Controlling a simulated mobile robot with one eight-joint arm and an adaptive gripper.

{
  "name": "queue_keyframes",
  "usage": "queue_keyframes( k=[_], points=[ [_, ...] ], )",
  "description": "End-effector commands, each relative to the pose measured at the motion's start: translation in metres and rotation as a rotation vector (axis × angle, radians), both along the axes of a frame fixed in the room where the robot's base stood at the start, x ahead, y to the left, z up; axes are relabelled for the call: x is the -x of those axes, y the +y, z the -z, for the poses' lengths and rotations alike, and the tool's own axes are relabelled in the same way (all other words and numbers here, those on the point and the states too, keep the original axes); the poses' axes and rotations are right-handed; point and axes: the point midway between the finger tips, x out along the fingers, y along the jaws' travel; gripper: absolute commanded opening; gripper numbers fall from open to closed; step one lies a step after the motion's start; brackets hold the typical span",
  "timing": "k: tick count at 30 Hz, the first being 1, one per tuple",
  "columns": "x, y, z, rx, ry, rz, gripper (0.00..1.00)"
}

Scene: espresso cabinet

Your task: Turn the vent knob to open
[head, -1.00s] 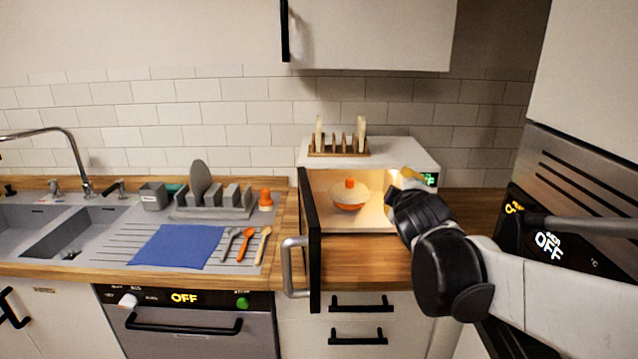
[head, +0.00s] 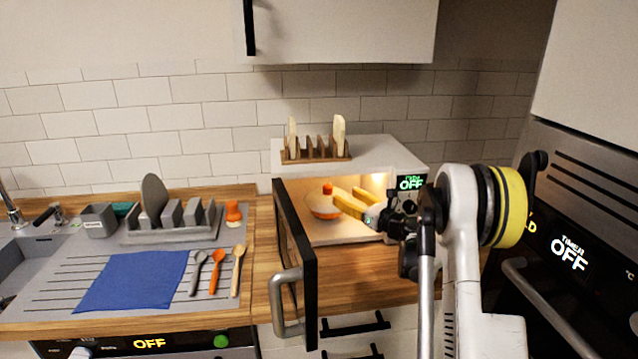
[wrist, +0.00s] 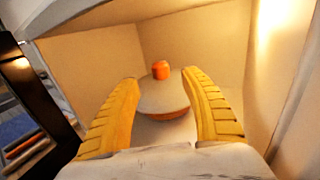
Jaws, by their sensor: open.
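A pale lidded dish (head: 318,203) with an orange lower part stands inside the open, lit microwave. A small orange knob (head: 327,187) sits on top of its lid; I take this for the vent knob. Its turn position is too small to read. My gripper (head: 346,192) is open, its yellow fingers reaching into the microwave from the right, next to the dish. In the wrist view the dish (wrist: 162,98) and knob (wrist: 160,70) show between the two spread fingers (wrist: 162,80), apparently farther in. Nothing is held.
The microwave door (head: 295,235) stands open on the left, its handle facing outward. The cavity walls (wrist: 195,40) lie close around my fingers. A wooden rack (head: 315,152) sits on top. The oven (head: 570,240) is at right; utensils and a blue cloth (head: 135,280) lie left.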

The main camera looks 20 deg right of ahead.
Motion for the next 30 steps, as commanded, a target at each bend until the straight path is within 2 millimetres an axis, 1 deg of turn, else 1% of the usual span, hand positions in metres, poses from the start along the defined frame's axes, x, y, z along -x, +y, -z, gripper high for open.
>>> queue_keyframes(
  k=[9, 12, 15, 20, 27, 28, 29, 30],
  points=[
    [-0.060, 0.015, 0.002, -0.004, -0.001, -0.002, 0.53],
    [-0.076, 0.019, 0.001, -0.004, -0.001, -0.002, 0.53],
    [-0.088, 0.021, 0.000, -0.005, -0.001, 0.000, 0.53],
    [-0.097, 0.023, -0.001, -0.005, -0.001, 0.000, 0.53],
    [-0.098, 0.024, -0.002, -0.005, -0.001, 0.001, 0.53],
    [-0.098, 0.023, -0.002, -0.005, -0.001, 0.001, 0.49],
    [-0.098, 0.023, -0.002, -0.005, -0.001, 0.001, 0.40],
    [-0.098, 0.023, -0.002, -0.006, -0.001, 0.001, 0.27]
  ],
)
